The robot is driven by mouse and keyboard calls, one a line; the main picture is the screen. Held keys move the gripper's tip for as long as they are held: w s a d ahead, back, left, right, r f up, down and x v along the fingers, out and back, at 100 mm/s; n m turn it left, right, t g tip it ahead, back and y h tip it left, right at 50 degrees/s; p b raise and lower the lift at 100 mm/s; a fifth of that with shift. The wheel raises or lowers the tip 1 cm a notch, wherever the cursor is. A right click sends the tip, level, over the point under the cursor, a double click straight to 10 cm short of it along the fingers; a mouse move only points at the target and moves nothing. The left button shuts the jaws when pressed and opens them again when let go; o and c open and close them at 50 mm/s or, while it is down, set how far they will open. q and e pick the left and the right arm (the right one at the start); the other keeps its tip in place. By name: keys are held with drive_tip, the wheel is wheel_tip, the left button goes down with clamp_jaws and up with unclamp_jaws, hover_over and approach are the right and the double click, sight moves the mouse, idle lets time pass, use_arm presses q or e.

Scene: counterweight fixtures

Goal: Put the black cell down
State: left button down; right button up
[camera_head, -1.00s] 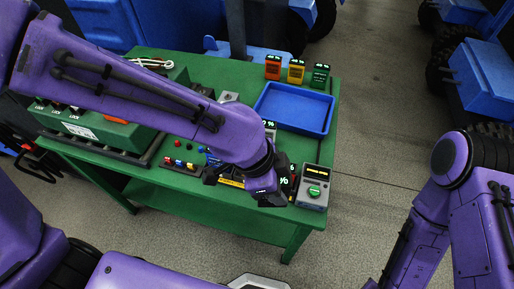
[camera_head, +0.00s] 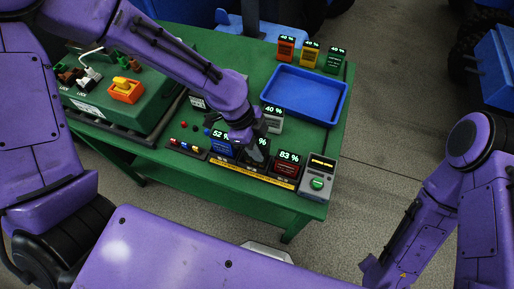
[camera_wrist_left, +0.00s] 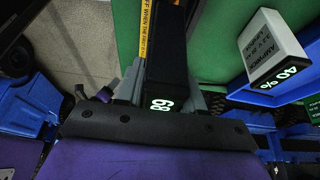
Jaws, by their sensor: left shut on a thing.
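My left gripper (camera_head: 254,152) is shut on the black cell (camera_wrist_left: 167,65), which fills the space between its fingers in the left wrist view. In the head view the gripper largely hides the cell; only part of its lit percent display shows. The cell is at the dock with the yellow front strip (camera_head: 245,180), between a blue cell (camera_head: 222,148) reading 52 % and a dark red cell (camera_head: 286,168) reading 83 %. I cannot tell whether its lower end touches the dock. My right arm shows at the right, but its gripper is out of view.
A grey-white cell (camera_head: 274,123) reading 40 % stands just behind. A grey box with a green button (camera_head: 316,183) is at the dock's right. An empty blue tray (camera_head: 306,95) lies behind, with orange, yellow and green cells (camera_head: 311,54) beyond. A green case (camera_head: 122,110) is left.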

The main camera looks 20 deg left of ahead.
use_arm(q)
drive_tip(key=shift+w+a+f, duration=0.15)
drive_tip(key=shift+a+f, duration=0.05)
drive_tip(key=shift+f, duration=0.05)
drive_tip(key=f, duration=0.2)
drive_tip(key=f+p, duration=0.1)
drive_tip(key=f, duration=0.1)
drive_tip(key=shift+w+a, duration=0.2)
drive_tip(key=shift+w, duration=0.2)
drive_tip(key=shift+s+r, duration=0.1)
drive_tip(key=c, duration=0.7)
unclamp_jaws()
drive_tip(key=shift+f, duration=0.2)
drive_tip(key=shift+r, duration=0.1)
drive_tip(key=shift+r, duration=0.25)
drive_tip(key=v, duration=1.1)
drive_tip(key=shift+a+r+b, duration=0.25)
drive_tip(key=shift+r+b, duration=0.05)
drive_tip(key=shift+b, duration=0.05)
